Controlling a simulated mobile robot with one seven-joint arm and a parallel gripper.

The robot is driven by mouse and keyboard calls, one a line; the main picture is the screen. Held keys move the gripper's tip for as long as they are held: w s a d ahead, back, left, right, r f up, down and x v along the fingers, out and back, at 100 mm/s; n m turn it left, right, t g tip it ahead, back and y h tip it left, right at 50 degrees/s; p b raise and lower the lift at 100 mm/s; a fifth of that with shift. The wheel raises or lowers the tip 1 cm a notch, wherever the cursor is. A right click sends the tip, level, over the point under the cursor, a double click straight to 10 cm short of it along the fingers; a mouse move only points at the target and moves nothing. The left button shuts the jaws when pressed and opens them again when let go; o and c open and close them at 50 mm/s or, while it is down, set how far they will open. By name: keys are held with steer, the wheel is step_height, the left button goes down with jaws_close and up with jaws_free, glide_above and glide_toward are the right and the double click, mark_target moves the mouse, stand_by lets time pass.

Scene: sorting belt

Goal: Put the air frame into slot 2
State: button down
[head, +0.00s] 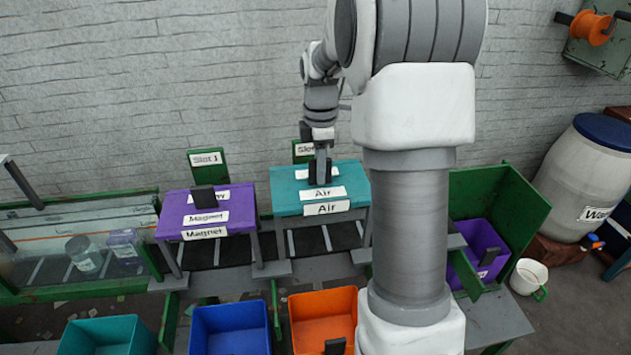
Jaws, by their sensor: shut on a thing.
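The air frame (288,183) is a teal-topped frame on grey legs with white "Air" labels. It stands right of centre, over a dark slatted surface. My gripper (320,172) points down at its top and is shut on its dark handle; the fingertips are partly hard to make out. A green post with a label beginning "Slot" (303,150) stands behind the air frame, its number hidden by my arm. The "Slot 1" sign (206,158) stands to the left, behind the purple magnet frame (207,213). Whether the air frame's legs are fully seated, I cannot tell.
Teal (75,340), blue (230,318) and orange (322,305) bins stand in front. A purple bin (478,250) sits in a green enclosure at right. A glass-sided tank with jars is at left. A white barrel (590,165) and bucket (528,277) stand far right. My arm hides the middle right.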

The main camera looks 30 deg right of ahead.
steer(key=shift+w+d+f, duration=0.1)
steer(key=shift+w+f, duration=0.2)
steer(key=shift+w, duration=0.25)
steer(key=shift+w+d+f, duration=0.1)
steer(key=shift+w+f, duration=0.2)
steer(key=shift+w, duration=0.2)
steer(key=shift+f, duration=2.05)
steer(key=shift+f+b, duration=0.15)
steer(key=shift+b, duration=0.15)
steer(key=c, duration=0.8)
jaws_free()
steer(key=shift+c, duration=0.2)
